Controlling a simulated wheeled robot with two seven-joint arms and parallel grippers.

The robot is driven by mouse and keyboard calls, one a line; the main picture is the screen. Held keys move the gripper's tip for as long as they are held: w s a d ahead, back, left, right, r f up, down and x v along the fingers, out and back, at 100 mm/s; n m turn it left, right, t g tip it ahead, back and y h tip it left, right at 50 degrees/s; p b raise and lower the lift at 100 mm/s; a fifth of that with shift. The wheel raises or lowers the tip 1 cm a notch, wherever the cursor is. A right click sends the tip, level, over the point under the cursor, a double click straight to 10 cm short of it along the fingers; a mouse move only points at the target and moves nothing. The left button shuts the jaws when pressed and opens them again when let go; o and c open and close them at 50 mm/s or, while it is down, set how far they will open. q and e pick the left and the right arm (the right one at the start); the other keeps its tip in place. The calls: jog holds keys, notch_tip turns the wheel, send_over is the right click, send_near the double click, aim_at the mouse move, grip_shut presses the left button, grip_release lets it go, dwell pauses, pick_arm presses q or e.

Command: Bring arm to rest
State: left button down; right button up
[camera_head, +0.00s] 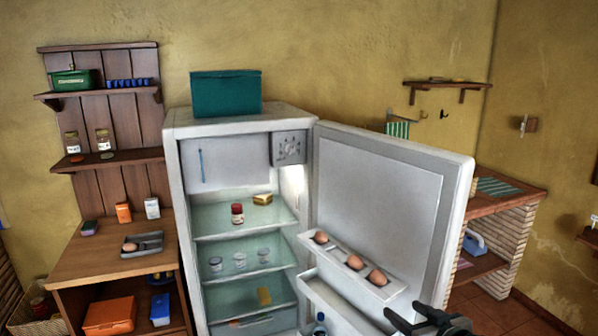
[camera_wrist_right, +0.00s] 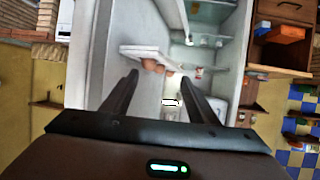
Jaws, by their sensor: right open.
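My right gripper (camera_head: 428,316) is at the lower right of the head view, in front of the open fridge door (camera_head: 385,195). In the right wrist view its two fingers (camera_wrist_right: 160,88) are apart with nothing between them. The fridge (camera_head: 240,122) stands open, and its door swings out to the right. The door shelf (camera_head: 330,252) holds several brown eggs (camera_head: 354,262). My left gripper is not in the head view.
Inside the fridge are a red-lidded jar (camera_head: 237,213), a yellow block (camera_head: 262,199) and small glasses (camera_head: 239,261). A wooden counter (camera_head: 110,255) stands at left. A brick counter (camera_head: 510,205) is behind the door at right. A teal box (camera_head: 226,93) sits on the fridge.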

jog(key=s+d+f+m+g+h+b, duration=0.1)
jog(key=s+d+f, duration=0.1)
jog(key=f, duration=1)
jog(key=s+d+f+g+h, duration=0.1)
jog(key=s+d+f+g, duration=0.1)
jog(key=f, duration=1)
jog(key=s+d+f+m+g+h+b, duration=0.1)
jog(key=s+d+f, duration=0.15)
jog(key=f, duration=0.95)
jog(key=s+f+g, duration=0.2)
jog(key=s+f, duration=0.7)
jog(key=f, duration=0.4)
jog(key=s+a+f+g+b, duration=0.1)
jog(key=s+f+g, duration=0.1)
jog(key=s+f, duration=0.7)
jog(key=s+a+f+g, duration=0.1)
jog(key=s+f, duration=0.6)
jog(key=s, duration=0.5)
jog(key=s+a+f+g, duration=0.1)
jog(key=s+f, duration=0.1)
jog(key=s, duration=0.6)
jog(key=s+a+f+n+g, duration=0.1)
jog(key=s+a+f, duration=0.1)
jog(key=s, duration=0.6)
jog(key=s+a+f+g, duration=0.1)
jog(key=s+f, duration=0.2)
jog(key=s, duration=0.4)
jog(key=shift+s+a+n+b, duration=0.25)
jog(key=shift+s+n+b, duration=0.05)
jog(key=shift+s+b, duration=0.15)
